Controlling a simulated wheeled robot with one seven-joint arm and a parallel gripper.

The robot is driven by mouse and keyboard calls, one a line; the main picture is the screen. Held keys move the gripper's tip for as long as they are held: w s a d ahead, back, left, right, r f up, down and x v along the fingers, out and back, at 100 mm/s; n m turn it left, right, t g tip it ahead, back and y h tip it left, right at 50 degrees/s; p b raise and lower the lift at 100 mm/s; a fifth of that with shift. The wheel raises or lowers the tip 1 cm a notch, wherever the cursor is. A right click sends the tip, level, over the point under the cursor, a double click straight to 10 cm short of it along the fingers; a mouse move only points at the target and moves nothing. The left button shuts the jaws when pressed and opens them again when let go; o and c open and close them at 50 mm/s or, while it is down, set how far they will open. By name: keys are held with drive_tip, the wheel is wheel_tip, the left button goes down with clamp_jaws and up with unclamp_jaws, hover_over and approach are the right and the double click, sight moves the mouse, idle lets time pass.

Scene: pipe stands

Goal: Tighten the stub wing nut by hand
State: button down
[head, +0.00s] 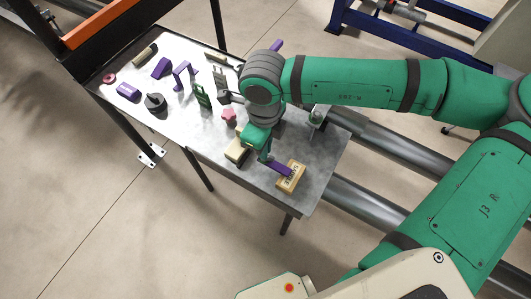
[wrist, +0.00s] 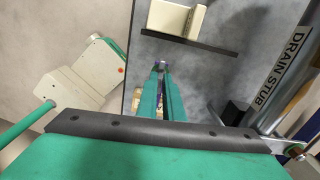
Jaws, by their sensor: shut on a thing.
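My gripper (head: 265,155) is low over the metal table's front part, its green fingers pointing down. The head view shows a purple bar (head: 279,168) beside the fingertips, reaching to a wooden block with dark lettering (head: 291,177). The pipe labelled DRAIN STUB (wrist: 283,68) runs along the right of the wrist view. I cannot make out a wing nut for certain; my arm hides part of the table.
The metal table (head: 322,160) holds a cream block (head: 237,150), a pink knob (head: 229,116), a dark round part (head: 155,102), a purple bracket (head: 183,75) and green stands (head: 203,95). Grey pipes (head: 370,204) run beyond the right edge. Floor is clear at lower left.

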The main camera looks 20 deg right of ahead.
drive_tip(key=c, duration=2)
unclamp_jaws()
drive_tip(key=shift+m, duration=0.4)
drive_tip(key=shift+c, duration=0.2)
drive_tip(key=shift+r, duration=3.05)
wheel_tip(320, 180, up, 11)
drive_tip(key=shift+f, duration=0.1)
